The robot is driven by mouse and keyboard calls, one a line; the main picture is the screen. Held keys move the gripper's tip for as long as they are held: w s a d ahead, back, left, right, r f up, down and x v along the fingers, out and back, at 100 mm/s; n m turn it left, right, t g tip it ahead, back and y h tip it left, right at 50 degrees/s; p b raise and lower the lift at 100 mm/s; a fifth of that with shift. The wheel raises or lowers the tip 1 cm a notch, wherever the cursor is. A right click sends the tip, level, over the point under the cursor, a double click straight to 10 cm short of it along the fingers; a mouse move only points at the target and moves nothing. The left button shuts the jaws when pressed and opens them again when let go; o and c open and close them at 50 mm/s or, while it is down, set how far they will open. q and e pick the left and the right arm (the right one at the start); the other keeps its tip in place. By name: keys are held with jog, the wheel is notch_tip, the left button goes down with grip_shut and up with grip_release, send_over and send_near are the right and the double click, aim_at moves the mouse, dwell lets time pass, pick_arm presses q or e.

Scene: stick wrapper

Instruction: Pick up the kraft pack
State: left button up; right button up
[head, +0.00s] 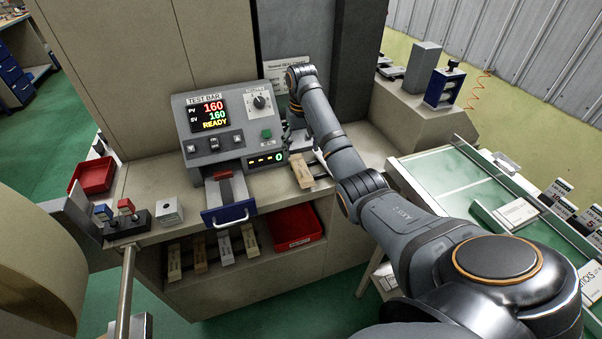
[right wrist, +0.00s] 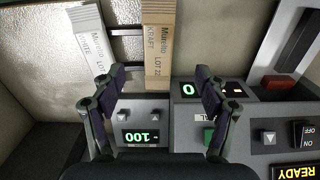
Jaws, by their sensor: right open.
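The kraft pack (head: 302,171) is a flat tan bar lying on the bench, right of the test machine. In the right wrist view the kraft pack (right wrist: 158,45), marked "KRAFT LOT 22", lies ahead of my right gripper (right wrist: 168,82), roughly between the lines of its two fingers. The fingers are spread apart and hold nothing. A whitish pack (right wrist: 97,38) lies beside the kraft one, beyond the left finger. In the head view my right gripper (head: 297,142) is above the bench, partly hidden by its arm. My left gripper does not show.
The test machine (head: 208,128) reads READY; its blue-handled drawer (head: 228,213) sticks out in front. Several packs (head: 225,248) stand on the lower shelf beside a red bin (head: 297,226). A green-topped table (head: 440,176) is at the right.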

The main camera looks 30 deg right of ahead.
send_over(303, 171)
jog(key=w, duration=0.1)
notch_tip(303, 171, down, 4)
jog(key=shift+w+d+f, duration=0.1)
jog(key=shift+d, duration=0.05)
jog(key=shift+f, duration=0.15)
jog(key=shift+s+a+f+p, duration=0.2)
jog(key=shift+s+f+p, duration=0.3)
jog(key=shift+f, duration=0.05)
notch_tip(303, 171, down, 3)
jog(key=shift+f, duration=0.25)
jog(key=c, duration=0.9)
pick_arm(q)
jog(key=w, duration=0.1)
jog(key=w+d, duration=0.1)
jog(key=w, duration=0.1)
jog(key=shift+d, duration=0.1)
pick_arm(e)
jog(key=shift+c, duration=0.2)
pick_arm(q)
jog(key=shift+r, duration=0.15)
